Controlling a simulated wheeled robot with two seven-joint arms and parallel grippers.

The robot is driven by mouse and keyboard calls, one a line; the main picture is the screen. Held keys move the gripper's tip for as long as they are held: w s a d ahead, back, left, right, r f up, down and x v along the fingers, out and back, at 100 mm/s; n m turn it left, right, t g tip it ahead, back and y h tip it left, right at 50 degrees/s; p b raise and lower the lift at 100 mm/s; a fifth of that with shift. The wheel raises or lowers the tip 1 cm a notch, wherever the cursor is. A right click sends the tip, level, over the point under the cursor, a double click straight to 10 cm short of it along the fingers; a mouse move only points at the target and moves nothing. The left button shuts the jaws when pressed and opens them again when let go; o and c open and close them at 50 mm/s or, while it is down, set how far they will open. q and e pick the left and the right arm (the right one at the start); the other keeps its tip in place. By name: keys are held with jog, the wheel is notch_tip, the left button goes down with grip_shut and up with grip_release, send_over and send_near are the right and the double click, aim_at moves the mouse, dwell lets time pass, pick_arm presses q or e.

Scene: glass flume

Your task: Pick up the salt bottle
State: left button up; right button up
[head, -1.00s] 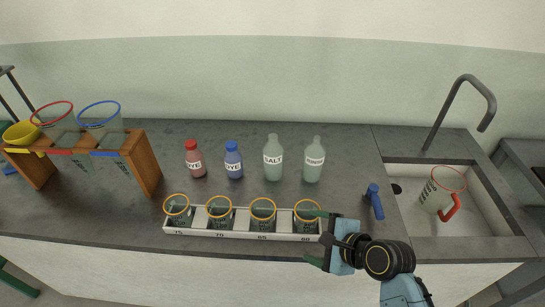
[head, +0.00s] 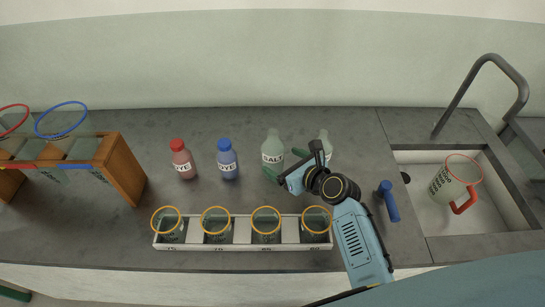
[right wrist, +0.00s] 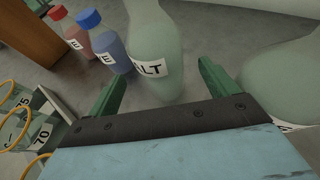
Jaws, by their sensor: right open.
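The salt bottle (head: 272,153) is pale green with a white label and stands upright on the grey counter, right of the blue dye bottle. It also shows in the right wrist view (right wrist: 155,45), ahead of and between the green fingers. My right gripper (head: 287,164) is open beside the salt bottle's right side, with its fingers pointing at it. In the right wrist view the right gripper (right wrist: 160,88) holds nothing. A second pale green bottle (head: 324,143) stands to the right, partly hidden by the gripper. My left gripper is not in view.
Red (head: 182,160) and blue (head: 228,160) dye bottles stand left of the salt bottle. A white rack (head: 190,241) of orange-rimmed beakers lies in front. A wooden stand (head: 122,170) is at left. A blue-handled object (head: 389,201) and sink (head: 415,157) with a jug (head: 455,180) are right.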

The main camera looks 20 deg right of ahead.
aim_at(281, 161)
jog(key=shift+x, duration=1.15)
jog(key=shift+f+b+x, duration=0.25)
jog(key=shift+b+x, duration=0.3)
jog(key=shift+x, duration=0.65)
jog(key=shift+w+a+f, duration=0.1)
jog(key=shift+w+f, duration=0.05)
jog(key=shift+w, duration=0.25)
jog(key=c, duration=1)
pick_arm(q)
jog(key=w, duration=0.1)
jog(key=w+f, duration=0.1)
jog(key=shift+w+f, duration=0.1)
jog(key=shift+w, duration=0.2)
pick_arm(e)
jog(key=shift+c, duration=0.5)
